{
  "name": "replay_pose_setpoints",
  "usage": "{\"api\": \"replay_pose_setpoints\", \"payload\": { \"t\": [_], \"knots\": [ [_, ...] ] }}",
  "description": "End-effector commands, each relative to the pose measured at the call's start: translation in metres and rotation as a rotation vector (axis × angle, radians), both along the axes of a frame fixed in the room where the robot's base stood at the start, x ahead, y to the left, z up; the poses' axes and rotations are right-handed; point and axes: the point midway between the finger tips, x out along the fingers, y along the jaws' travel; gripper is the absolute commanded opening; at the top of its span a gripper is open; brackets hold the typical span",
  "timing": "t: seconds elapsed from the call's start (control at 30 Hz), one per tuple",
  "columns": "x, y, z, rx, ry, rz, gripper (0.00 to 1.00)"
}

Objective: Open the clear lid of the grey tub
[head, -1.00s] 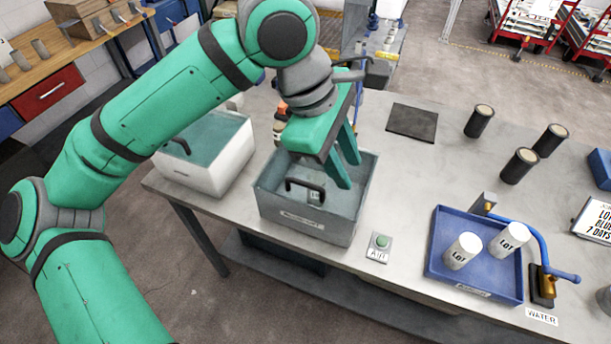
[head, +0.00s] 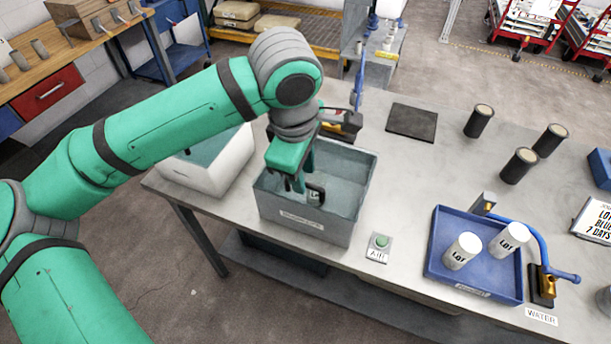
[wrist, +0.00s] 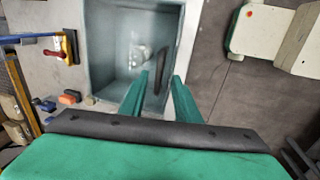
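The grey tub (head: 320,232) stands on the metal bench. Its clear lid (head: 345,168) appears to lie across the top, hard to tell from the inside. The lid's black handle (head: 318,190) is near the tub's front left. My gripper (head: 297,188) points down over this part of the tub, beside the handle in the head view. In the wrist view my gripper (wrist: 161,75) is open, its two green fingers on either side of the black handle (wrist: 161,68). I cannot tell whether either finger touches it. My arm hides the tub's back left corner.
A white tub (head: 215,170) stands close on the left, partly behind my arm. A green button (head: 381,241) is at the tub's front right. A blue tray (head: 440,262) with two white cups is further right. Bench space is clear between the tub and black mat (head: 412,122).

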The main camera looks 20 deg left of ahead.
Motion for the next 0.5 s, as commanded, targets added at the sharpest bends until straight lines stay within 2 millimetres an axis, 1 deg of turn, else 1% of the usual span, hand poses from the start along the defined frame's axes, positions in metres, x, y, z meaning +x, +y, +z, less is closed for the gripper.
{"api": "replay_pose_setpoints", "payload": {
  "t": [0.03, 0.1, 0.2, 0.5],
  "knots": [
    [0.001, -0.001, -0.006, -0.003, 0.001, -0.003, 0.29],
    [0.003, -0.002, -0.012, -0.001, 0.0, -0.004, 0.29],
    [0.005, -0.003, -0.018, -0.002, 0.0, -0.006, 0.29],
    [0.005, -0.004, -0.02, -0.001, -0.001, -0.007, 0.29]
  ]
}}
